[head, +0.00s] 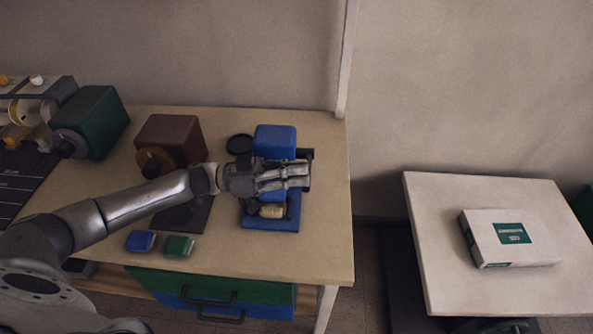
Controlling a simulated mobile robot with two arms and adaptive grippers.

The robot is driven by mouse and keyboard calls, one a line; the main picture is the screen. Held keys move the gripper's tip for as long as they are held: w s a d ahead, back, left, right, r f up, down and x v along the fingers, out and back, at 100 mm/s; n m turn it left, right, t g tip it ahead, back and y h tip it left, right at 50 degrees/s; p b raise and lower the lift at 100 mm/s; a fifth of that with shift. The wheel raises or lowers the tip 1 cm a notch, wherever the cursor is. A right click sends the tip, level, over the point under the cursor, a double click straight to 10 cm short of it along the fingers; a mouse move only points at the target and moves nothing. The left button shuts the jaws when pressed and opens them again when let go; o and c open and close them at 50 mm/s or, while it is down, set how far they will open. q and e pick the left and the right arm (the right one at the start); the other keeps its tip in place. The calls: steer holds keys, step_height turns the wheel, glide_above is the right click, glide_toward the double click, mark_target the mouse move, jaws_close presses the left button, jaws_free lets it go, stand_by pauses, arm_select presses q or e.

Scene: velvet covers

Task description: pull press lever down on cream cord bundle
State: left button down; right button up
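The blue press (275,139) stands at the right of the wooden table, with a flat blue base (270,224). The cream cord bundle (271,212) lies on that base, under the press. The dark press lever (309,158) shows at the press's right side. My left gripper (301,176) reaches across the front of the press from the left, above the bundle, its fingertips at the lever. The fingers cover part of the press and lever, so I cannot tell whether they are closed on it. My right gripper is not in view.
A brown machine (171,140) and a green machine (92,120) with knobs stand behind my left arm. A blue pad (141,241) and a green pad (179,246) lie at the table's front. A white box (510,238) sits on a separate table at right.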

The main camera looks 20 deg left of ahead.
arm_select(q)
steer(key=shift+s+f, duration=0.1)
steer(key=shift+f, duration=0.2)
steer(key=shift+d+r, duration=0.1)
step_height(320, 180, up, 5)
steer(key=p, duration=0.5)
steer(key=w+b+v, duration=0.1)
steer(key=b+v, duration=0.3)
steer(key=v, duration=0.5)
steer(key=shift+a+f, duration=0.3)
steer(key=shift+f, duration=0.15)
steer(key=shift+s, duration=0.1)
steer(key=shift+s+f, duration=0.1)
